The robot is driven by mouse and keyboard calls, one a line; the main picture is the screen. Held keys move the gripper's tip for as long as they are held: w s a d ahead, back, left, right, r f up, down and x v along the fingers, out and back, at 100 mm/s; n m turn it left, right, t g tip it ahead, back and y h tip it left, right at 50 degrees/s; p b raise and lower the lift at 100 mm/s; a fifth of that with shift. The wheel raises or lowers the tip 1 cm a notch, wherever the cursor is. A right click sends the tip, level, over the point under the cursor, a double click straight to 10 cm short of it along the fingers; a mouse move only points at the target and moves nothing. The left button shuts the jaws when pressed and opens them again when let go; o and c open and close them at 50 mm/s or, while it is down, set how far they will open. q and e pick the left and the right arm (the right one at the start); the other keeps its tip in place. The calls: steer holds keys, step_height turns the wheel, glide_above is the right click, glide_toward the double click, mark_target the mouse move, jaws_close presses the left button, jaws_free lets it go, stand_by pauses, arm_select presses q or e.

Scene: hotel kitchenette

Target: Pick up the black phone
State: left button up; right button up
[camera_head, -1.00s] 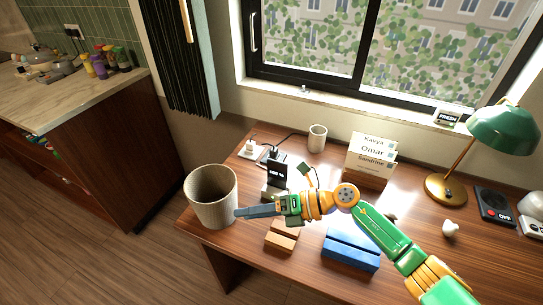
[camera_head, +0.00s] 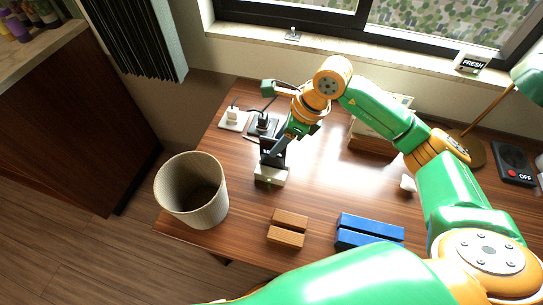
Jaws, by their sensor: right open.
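The black phone (camera_head: 273,160) stands upright on a small pale dock (camera_head: 270,177) on the desk, with a green light on the dock's front. My right gripper (camera_head: 279,144) is open at the upper part of the phone, coming from above and behind on the right. A dark finger overlaps the phone's top edge; I cannot tell whether it touches. Part of the phone's top is hidden by the gripper. My left gripper is not in view.
A ribbed bin (camera_head: 192,192) stands left of the phone. A brown wooden block stand (camera_head: 287,228) and a blue one (camera_head: 370,229) lie in front. Plugs with cables (camera_head: 262,124) sit behind. My arm partly covers the card holder (camera_head: 372,139).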

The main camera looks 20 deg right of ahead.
mark_target(261, 162)
steer(key=shift+a+f, duration=0.1)
steer(key=shift+f, duration=0.15)
steer(key=p+x, duration=0.1)
steer(key=x, duration=0.2)
steer(key=p+x, duration=0.1)
steer(key=x, duration=0.2)
steer(key=shift+w+r, duration=0.1)
steer(key=shift+w, duration=0.15)
steer(key=shift+a+f, duration=0.1)
steer(key=shift+f, duration=0.25)
jaws_close()
stand_by(0.5)
